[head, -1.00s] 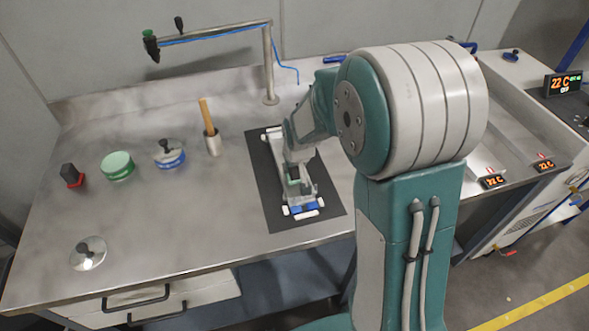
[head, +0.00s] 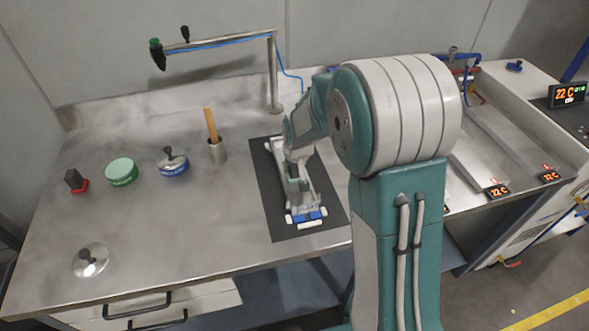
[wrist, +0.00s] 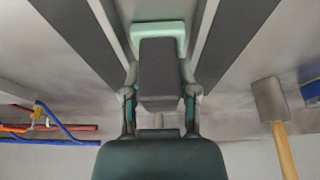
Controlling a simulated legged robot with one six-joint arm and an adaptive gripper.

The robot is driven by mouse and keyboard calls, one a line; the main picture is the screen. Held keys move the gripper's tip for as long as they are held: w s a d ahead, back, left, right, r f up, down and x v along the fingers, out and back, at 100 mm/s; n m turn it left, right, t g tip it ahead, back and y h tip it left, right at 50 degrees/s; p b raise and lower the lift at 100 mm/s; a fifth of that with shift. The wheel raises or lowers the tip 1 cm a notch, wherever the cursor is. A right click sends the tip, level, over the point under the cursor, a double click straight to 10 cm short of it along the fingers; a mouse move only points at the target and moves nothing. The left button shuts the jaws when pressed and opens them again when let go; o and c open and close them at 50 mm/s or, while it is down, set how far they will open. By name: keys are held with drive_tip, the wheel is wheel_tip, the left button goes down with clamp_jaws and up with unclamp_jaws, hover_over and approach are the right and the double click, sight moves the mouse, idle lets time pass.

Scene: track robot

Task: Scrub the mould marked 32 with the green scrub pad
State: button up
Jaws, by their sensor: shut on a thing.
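A long, narrow mould (head: 306,214) with white end pieces and a blue section at its near end lies on a black mat (head: 272,218) on the steel bench. No number on it is legible. In the wrist view, my gripper (wrist: 160,92) is shut on the dark grip block of the scrub pad (wrist: 158,34), whose pale green edge shows past the block. The pad is over the mould between its pale side rails; whether it touches is hidden.
A jib post (head: 274,75) rises behind.

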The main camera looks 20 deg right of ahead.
drive_tip(key=shift+w+f, duration=0.1)
drive_tip(key=shift+w, duration=0.1)
drive_tip(key=shift+w, duration=1.2)
drive_tip(key=shift+w, duration=0.1)
drive_tip(key=shift+w+f, duration=0.1)
drive_tip(key=shift+w, duration=1.1)
drive_tip(key=shift+w, duration=1.3)
